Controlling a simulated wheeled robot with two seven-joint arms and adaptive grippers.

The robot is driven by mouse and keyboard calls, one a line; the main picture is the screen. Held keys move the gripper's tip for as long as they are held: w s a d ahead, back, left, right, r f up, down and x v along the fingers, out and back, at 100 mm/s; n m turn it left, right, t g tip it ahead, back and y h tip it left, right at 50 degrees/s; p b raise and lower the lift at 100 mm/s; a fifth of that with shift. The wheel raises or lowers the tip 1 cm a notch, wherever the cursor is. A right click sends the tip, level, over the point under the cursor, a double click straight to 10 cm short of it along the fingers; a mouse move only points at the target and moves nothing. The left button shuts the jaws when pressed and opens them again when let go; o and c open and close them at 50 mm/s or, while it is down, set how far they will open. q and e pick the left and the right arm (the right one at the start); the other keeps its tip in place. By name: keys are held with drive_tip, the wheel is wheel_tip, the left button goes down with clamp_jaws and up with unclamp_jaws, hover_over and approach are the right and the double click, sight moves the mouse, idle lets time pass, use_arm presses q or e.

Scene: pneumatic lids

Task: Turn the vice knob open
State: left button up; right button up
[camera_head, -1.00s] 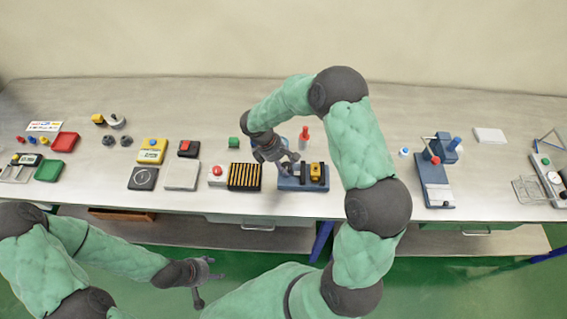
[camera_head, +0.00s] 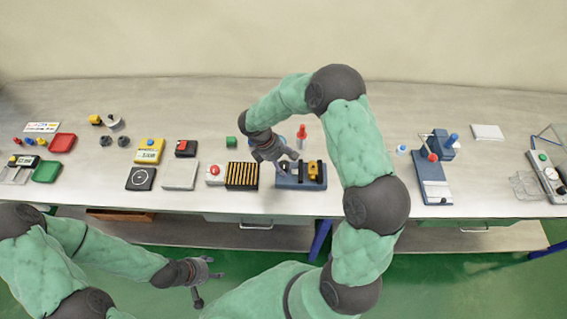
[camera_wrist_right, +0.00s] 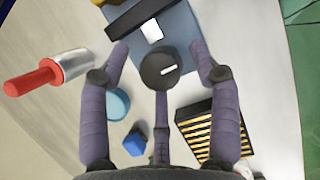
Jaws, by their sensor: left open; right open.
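The vice (camera_head: 288,184) is a blue-grey block with a yellow piece and dark jaws on the bench, near the front edge. In the right wrist view its blue body (camera_wrist_right: 181,35) is at the top. A round black knob (camera_wrist_right: 158,56) with a white mark shows there in front of it. My right gripper (camera_head: 287,161) is over the left end of the vice. In the wrist view its open fingers (camera_wrist_right: 160,72) spread on both sides of the knob, with a third finger below it; contact cannot be told. My left gripper (camera_head: 205,279) is open and empty, off the bench front.
A black-and-yellow striped block (camera_head: 242,177) stands just left of the vice. A red-handled tool (camera_head: 301,132) stands behind it, also in the wrist view (camera_wrist_right: 38,77). The bench between the vice and the blue fixture (camera_head: 434,190) is partly hidden by my arm.

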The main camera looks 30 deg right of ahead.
drive_tip(key=v, duration=1.2)
drive_tip(key=shift+d+f, duration=0.1)
